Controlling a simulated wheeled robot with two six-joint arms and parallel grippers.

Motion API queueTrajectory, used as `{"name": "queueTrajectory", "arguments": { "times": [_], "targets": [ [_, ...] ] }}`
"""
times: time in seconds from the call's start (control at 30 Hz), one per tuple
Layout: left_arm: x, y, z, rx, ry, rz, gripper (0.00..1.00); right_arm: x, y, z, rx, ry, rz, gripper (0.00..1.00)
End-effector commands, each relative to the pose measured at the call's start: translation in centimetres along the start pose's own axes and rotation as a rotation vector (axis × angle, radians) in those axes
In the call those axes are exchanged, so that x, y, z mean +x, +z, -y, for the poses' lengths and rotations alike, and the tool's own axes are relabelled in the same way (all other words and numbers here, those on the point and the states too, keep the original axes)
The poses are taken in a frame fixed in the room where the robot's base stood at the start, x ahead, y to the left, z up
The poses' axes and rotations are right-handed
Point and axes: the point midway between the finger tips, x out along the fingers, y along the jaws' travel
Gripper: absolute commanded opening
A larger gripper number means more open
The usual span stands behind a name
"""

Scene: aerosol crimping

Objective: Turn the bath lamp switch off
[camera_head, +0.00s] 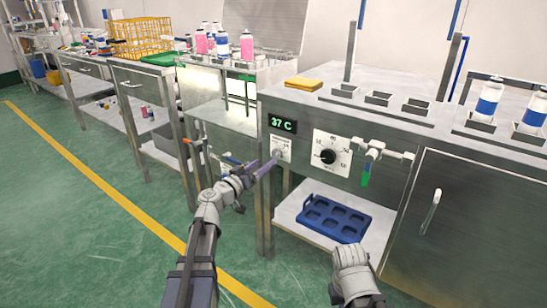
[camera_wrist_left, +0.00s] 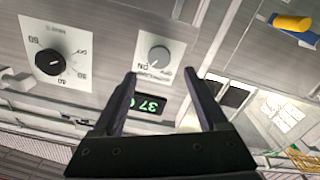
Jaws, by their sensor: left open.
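The lamp switch is a small round knob on a white plate (camera_head: 280,149), set on the steel bath's front panel below the 37 C display (camera_head: 283,124). In the left wrist view the knob (camera_wrist_left: 158,58) appears upside down, with ON and OFF lettering; its pointer mark seems to lean toward ON. My left gripper (camera_head: 262,169) is open and empty, just in front of and slightly below-left of the switch. In the left wrist view the fingers (camera_wrist_left: 160,88) straddle the display area, with the knob beyond the tips, apart from them. My right arm shows at bottom right, but its fingers do not.
A larger black dial (camera_head: 328,156) sits right of the switch, then a tap with a green-tipped tube (camera_head: 368,170). A blue rack (camera_head: 323,218) lies on the shelf below. A cart with pink bottles (camera_head: 222,43) stands left. Green floor is open in front.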

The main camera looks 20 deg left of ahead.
Motion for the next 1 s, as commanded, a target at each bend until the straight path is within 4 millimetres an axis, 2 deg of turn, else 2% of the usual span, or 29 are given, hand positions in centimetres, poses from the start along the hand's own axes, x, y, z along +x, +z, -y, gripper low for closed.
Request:
{"name": "queueTrajectory", "arguments": {
  "times": [0.4, 0.53, 0.73, 1.0],
  "targets": [
    [6.2, 0.0, 0.0, 0.0, 0.002, 0.002, 0.76, 0.0, 0.0, 0.0, 0.0, 0.0, 0.0, 0.0],
    [6.8, 0.1, -0.1, -0.001, 0.002, 0.002, 0.76, 0.0, 0.0, 0.0, 0.0, 0.0, 0.0, 0.0],
    [6.8, 0.1, -0.1, -0.001, 0.002, 0.002, 0.76, 0.0, 0.0, 0.0, 0.0, 0.0, 0.0, 0.0],
    [6.7, 0.1, -0.1, -0.001, 0.002, 0.002, 0.47, 0.0, 0.0, 0.0, 0.0, 0.0, 0.0, 0.0]
  ]
}}
